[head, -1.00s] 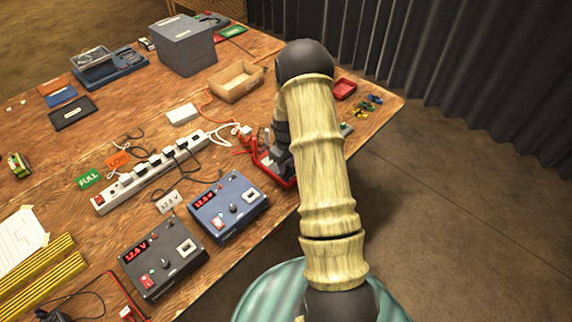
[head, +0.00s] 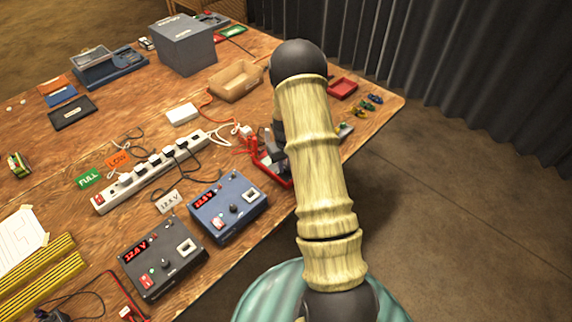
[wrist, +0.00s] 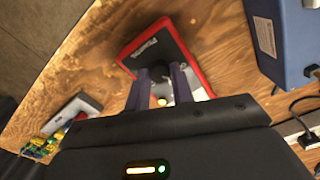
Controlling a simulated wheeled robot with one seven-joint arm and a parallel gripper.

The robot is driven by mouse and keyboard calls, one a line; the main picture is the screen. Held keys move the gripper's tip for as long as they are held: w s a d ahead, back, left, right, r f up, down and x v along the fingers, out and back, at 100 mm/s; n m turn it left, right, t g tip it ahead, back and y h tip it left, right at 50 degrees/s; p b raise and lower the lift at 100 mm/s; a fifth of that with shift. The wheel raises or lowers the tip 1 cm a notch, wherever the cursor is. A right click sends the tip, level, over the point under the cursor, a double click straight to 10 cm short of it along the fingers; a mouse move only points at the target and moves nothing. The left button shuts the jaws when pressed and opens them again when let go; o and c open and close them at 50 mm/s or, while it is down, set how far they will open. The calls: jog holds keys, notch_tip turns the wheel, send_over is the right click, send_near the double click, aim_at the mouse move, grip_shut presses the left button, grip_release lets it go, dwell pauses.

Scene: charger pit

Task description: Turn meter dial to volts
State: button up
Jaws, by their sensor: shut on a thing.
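The meter (wrist: 150,46) has a dark face and a red border. In the wrist view it lies on the wooden table, with my gripper (wrist: 160,86) over its face. The dial's marks and pointer setting are hidden or too small to read. In the head view the red edge of the meter (head: 272,174) shows beside my arm, which covers the rest.
A blue charger (head: 229,207) and a dark grey charger (head: 163,257), both with red displays, stand left of the meter. A white power strip (head: 152,171) with plugs lies behind them. An open cardboard box (head: 235,82) and a red tray (head: 343,88) sit farther back. The table edge is close on the right.

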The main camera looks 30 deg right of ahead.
jog(key=m, duration=0.3)
jog(key=shift+m, duration=2.2)
jog(key=o, duration=1)
notch_tip(320, 180, up, 18)
jog(key=shift+f+b, duration=0.25)
jog(key=shift+b, duration=0.1)
